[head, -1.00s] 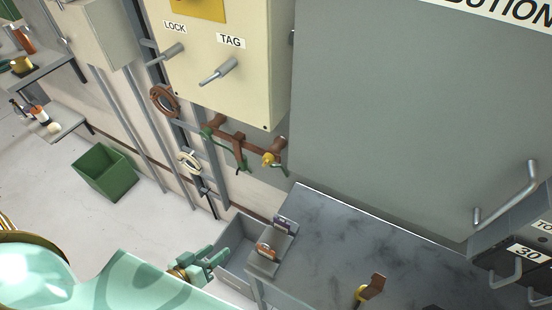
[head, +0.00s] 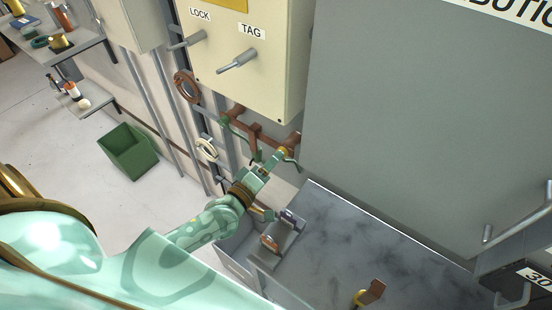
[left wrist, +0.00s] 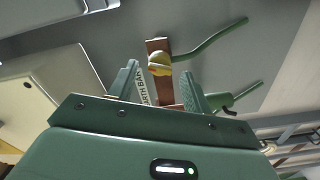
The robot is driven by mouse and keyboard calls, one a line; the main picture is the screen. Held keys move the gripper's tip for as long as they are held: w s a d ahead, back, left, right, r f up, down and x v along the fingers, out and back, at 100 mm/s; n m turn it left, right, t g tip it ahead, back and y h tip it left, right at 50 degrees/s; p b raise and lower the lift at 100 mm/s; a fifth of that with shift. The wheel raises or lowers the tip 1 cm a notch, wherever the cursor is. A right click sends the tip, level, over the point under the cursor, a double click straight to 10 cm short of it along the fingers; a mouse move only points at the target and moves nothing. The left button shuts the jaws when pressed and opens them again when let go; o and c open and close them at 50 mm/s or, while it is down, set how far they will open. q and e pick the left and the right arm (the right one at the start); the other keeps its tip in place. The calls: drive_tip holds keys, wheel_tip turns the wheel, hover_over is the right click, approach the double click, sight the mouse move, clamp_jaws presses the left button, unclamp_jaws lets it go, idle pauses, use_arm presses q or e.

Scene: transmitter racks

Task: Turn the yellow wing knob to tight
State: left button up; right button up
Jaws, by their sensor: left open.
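The yellow wing knob (left wrist: 160,62) sits at the end of a copper-brown bar (left wrist: 158,90) with a label reading partly "EARTH BAR" beside it. In the head view the knob (head: 284,151) shows only as a small yellow patch, partly hidden by my gripper. My left gripper (head: 270,163) reaches up to it from the lower left. In the left wrist view its two green fingers (left wrist: 160,69) are open and apart, with the knob between or just beyond the tips. I cannot tell whether they touch it. My right gripper is not in view.
Green cables (left wrist: 210,40) run from the bar close to the fingers. A cream box (head: 245,60) with LOCK and TAG levers hangs above, and a large grey cabinet (head: 400,120) stands right.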

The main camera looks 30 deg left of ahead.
use_arm(q)
drive_tip(key=shift+w+d, duration=0.15)
drive_tip(key=shift+w, duration=0.95)
drive_tip(key=shift+c, duration=0.2)
drive_tip(key=c, duration=0.9)
